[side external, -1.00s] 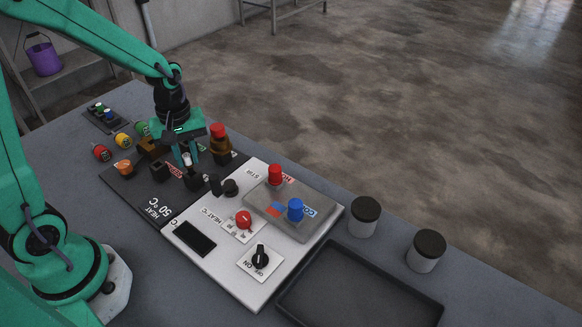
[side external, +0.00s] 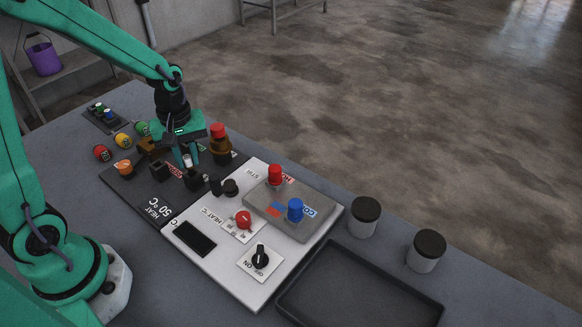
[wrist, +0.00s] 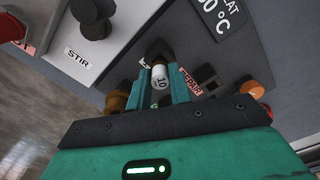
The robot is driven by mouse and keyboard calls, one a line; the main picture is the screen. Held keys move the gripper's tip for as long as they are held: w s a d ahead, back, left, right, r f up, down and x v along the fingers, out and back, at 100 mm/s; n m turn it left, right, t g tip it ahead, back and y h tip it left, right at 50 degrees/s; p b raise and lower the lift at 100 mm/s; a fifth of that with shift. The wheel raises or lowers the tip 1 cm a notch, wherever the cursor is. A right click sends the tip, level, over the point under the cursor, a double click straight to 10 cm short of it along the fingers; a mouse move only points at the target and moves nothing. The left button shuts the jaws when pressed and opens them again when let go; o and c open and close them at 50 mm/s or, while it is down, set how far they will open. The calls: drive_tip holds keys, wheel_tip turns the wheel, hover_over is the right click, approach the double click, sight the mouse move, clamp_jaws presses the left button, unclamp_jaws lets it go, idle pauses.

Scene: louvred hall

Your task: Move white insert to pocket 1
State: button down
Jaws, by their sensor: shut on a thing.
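The white insert (wrist: 160,77), a small white cylinder marked 10, is between the two fingers of my gripper (wrist: 164,84) in the wrist view. My gripper is shut on it. In the side view the white insert (side external: 188,160) shows as a small pale spot between the fingers of my gripper (side external: 187,156), upright over the dark panel. A black block (side external: 193,179) stands just below and in front of it, and a dark holder (wrist: 158,52) shows by its end in the wrist view. I cannot tell which pocket is pocket 1, or whether the insert touches the holder.
Close by stand a brown bottle with red cap (side external: 219,143), another black block (side external: 159,171) and an orange knob (side external: 124,167). The white control panel (side external: 215,267) has knobs and red and blue pegs. An empty black tray (side external: 360,295) and two black-lidded jars (side external: 364,218) are at right.

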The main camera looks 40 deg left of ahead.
sight(187, 157)
drive_tip(key=shift+f, duration=0.85)
drive_tip(key=c, duration=1.2)
unclamp_jaws()
drive_tip(key=shift+r, duration=0.1)
drive_tip(key=shift+r, duration=2.4)
drive_tip(key=shift+r, duration=3.95)
